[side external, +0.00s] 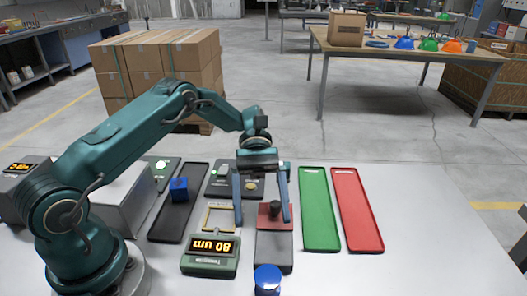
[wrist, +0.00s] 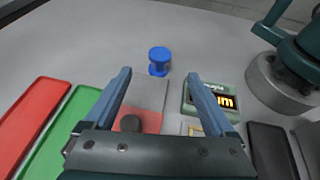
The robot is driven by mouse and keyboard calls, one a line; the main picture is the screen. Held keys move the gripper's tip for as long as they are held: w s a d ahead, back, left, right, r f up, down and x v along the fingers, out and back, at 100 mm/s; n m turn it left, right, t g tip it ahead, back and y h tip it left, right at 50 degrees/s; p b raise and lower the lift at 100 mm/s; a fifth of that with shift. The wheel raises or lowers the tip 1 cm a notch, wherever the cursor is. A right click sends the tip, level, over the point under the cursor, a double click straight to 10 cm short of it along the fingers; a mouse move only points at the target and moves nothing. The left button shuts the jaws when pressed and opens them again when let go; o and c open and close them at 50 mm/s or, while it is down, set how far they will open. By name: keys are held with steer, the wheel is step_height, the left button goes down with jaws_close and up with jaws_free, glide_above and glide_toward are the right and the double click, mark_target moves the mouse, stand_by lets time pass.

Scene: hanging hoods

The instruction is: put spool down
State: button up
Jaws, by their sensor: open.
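The blue spool (side external: 267,280) stands upright at the near end of a grey plate (side external: 273,252); I cannot tell whether it touches the plate. It also shows in the wrist view (wrist: 159,60), beyond my fingertips and between their lines. My gripper (side external: 262,221) is open and empty, with its fingers pointing down on either side of the plate's red part (side external: 267,222). A dark knob (side external: 275,208) stands on that red part. The wrist view shows the open fingers (wrist: 160,78) apart, with nothing between their tips but the plate below.
A green gauge (side external: 211,258) reading "80 um" and a brass-coloured frame (side external: 219,217) lie left of the plate. A black tray (side external: 175,222) holds a blue cube (side external: 179,189). Green (side external: 320,215) and red (side external: 358,215) trays lie right. The table's right side is clear.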

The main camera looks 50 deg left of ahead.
mark_target(267, 267)
steer(key=x, duration=0.5)
steer(key=shift+f+x, duration=0.15)
steer(key=shift+x, duration=1.45)
steer(key=shift+f+x, duration=0.1)
steer(key=shift+x, duration=1.55)
steer(key=shift+a, duration=0.1)
steer(key=shift+w, duration=0.1)
jaws_close()
